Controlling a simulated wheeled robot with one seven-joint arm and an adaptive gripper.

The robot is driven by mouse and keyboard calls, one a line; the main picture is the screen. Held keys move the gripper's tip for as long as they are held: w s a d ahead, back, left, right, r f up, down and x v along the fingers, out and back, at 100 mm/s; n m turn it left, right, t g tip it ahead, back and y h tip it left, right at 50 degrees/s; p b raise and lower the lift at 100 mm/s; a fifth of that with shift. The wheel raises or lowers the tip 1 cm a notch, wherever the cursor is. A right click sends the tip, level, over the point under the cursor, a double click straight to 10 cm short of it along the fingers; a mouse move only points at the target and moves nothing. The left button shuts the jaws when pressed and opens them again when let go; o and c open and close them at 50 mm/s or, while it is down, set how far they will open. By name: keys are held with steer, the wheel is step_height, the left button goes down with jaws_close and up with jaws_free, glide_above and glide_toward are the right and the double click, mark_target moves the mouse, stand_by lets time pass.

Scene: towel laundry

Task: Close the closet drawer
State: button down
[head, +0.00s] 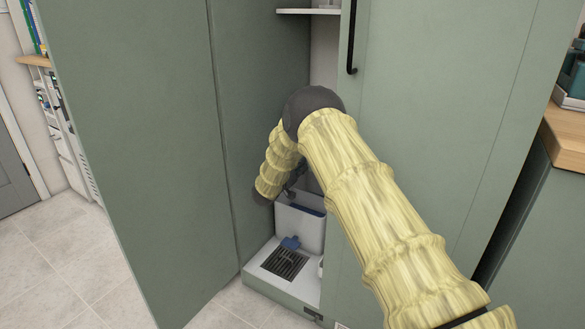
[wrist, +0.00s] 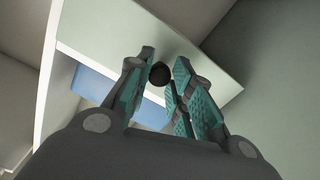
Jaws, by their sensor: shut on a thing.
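A round black knob (wrist: 159,73) sits on the panel. My gripper (wrist: 160,80) has its teal-padded fingers on both sides of the knob and is shut on it. In the head view my arm hides part of the drawer, and the gripper shows only as a small dark shape.
The left closet door (head: 150,140) stands open; the right door (head: 440,120) has a black handle (head: 352,40). Tiled floor (head: 60,250) is clear at left.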

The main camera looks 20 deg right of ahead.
steer(key=shift+w+d+r, duration=0.1)
steer(key=shift+d+r, duration=0.1)
steer(key=shift+d, duration=0.05)
steer(key=c, duration=1.3)
jaws_free()
steer(key=shift+d+f, duration=0.1)
steer(key=shift+f, duration=0.05)
steer(key=shift+o, duration=0.2)
steer(key=shift+a, duration=0.3)
steer(key=v, duration=1.1)
steer(key=shift+s+a, duration=0.25)
steer(key=shift+s, duration=0.05)
steer(key=shift+f, duration=0.15)
